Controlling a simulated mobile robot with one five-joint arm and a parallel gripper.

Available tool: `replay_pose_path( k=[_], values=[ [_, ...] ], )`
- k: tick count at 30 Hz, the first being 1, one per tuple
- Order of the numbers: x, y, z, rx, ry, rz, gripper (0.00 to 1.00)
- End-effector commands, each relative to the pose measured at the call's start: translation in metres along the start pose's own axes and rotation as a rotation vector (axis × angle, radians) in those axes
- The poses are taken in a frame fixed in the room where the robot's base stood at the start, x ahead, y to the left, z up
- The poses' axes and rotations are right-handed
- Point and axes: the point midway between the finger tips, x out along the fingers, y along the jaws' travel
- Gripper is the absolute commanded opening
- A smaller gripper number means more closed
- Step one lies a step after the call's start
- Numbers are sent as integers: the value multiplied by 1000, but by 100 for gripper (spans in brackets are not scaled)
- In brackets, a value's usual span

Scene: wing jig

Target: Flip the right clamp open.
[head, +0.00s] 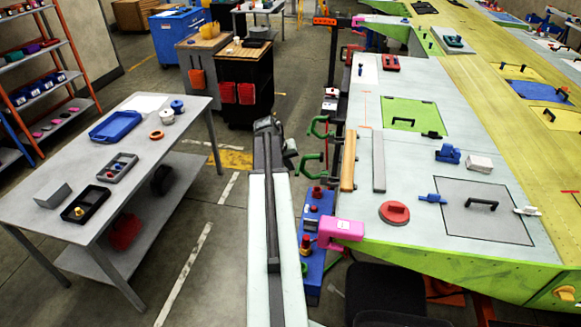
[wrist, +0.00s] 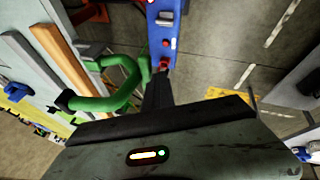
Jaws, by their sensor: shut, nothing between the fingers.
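A grey square hatch (head: 484,212) with a black handle lies on the wing's near end. A small blue clamp (head: 433,198) sits at its left edge, and a small white clamp (head: 527,211) sits at its right edge. They are too small to tell whether each is open or closed. My gripper (wrist: 160,74) is shut and empty, apart from both, out past the wing's left edge. In the wrist view its dark fingers are beside a green C-clamp (wrist: 103,101) and just below a blue tray's end (wrist: 163,42). The hatch is not in the wrist view.
A pink clamp (head: 340,231) and green C-clamps (head: 319,127) line the wing's left edge. A red round suction handle (head: 394,212), a blue tool (head: 448,153) and a white box (head: 479,163) lie on the wing. A grey table (head: 60,165) stands left, with floor between.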

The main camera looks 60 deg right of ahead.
Motion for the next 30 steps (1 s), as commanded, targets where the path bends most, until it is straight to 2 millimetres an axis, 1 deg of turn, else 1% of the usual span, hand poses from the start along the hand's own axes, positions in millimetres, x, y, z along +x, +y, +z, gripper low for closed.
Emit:
replay_pose_path(
  k=[1, 5, 6, 7, 9, 15, 21, 30],
  values=[
    [-12, 4, -4, 0, 0, 1, 0],
    [-40, 11, -13, -3, 1, 0, 0],
    [-48, 10, -15, -4, 1, -1, 0],
    [-49, 0, -13, -5, 2, -2, 0],
    [-60, -12, -13, -4, 1, -1, 0],
    [-88, -43, -14, -2, 1, -1, 0],
    [-101, -61, -14, -1, 0, -1, 0],
    [-102, -64, -14, -1, 1, -1, 0]
  ],
)
